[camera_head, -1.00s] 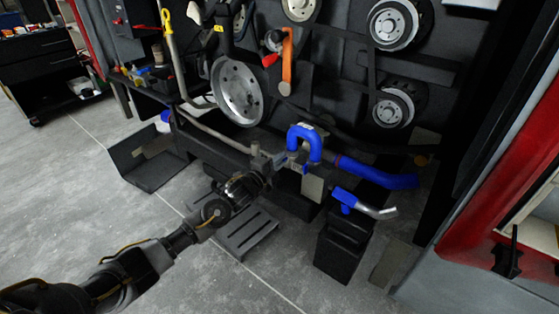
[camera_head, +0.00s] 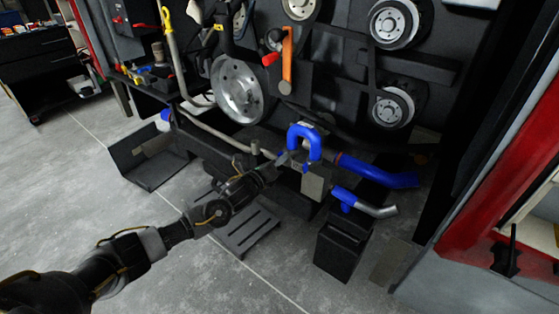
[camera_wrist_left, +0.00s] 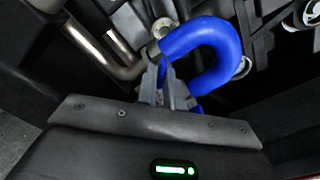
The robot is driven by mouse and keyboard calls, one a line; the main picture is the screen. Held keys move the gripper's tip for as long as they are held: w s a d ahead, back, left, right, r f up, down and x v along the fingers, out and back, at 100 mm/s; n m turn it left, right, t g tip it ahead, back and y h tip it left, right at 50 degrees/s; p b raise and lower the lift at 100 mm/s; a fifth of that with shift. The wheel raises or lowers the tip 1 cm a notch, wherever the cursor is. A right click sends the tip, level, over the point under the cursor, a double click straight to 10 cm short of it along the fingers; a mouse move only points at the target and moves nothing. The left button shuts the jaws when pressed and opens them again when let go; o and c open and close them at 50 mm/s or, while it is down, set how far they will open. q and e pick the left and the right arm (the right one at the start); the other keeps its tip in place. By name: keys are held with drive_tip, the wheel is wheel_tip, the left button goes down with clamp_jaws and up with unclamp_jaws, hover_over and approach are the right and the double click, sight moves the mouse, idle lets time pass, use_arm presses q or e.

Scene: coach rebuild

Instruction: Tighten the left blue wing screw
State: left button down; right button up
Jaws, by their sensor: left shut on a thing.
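The blue U-shaped hose (camera_head: 304,138) is on the machine's lower front; it also shows large in the left wrist view (camera_wrist_left: 222,50). My left gripper (camera_head: 281,160) reaches in from the left to the hose's left end. In the left wrist view its fingers (camera_wrist_left: 165,78) are shut on the left blue wing screw (camera_wrist_left: 163,68), a small blue piece mostly hidden between them. Another small blue piece, apparently the right wing screw (camera_head: 306,168), sits below the hose's right end; it also shows in the left wrist view (camera_wrist_left: 197,108). My right gripper is not in view.
Metal pipes (camera_wrist_left: 105,48) run close to the left of the fingers. A thicker blue hose (camera_head: 375,172) and a blue-and-silver pipe (camera_head: 365,204) lie to the right. A dark slotted piece (camera_head: 248,233) and a black bin (camera_head: 340,250) stand below.

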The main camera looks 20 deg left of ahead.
use_arm(q)
drive_tip(key=shift+f+m, duration=0.15)
drive_tip(key=shift+m, duration=2.55)
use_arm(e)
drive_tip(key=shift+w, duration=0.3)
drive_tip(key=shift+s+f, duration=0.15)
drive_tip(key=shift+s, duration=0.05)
use_arm(q)
drive_tip(key=c, duration=1.6)
unclamp_jaws()
drive_tip(key=shift+a, duration=0.1)
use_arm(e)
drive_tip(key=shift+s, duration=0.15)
use_arm(q)
drive_tip(key=shift+o, duration=0.2)
drive_tip(key=p+v, duration=0.1)
drive_tip(key=v, duration=0.9)
drive_tip(key=shift+s, duration=0.35)
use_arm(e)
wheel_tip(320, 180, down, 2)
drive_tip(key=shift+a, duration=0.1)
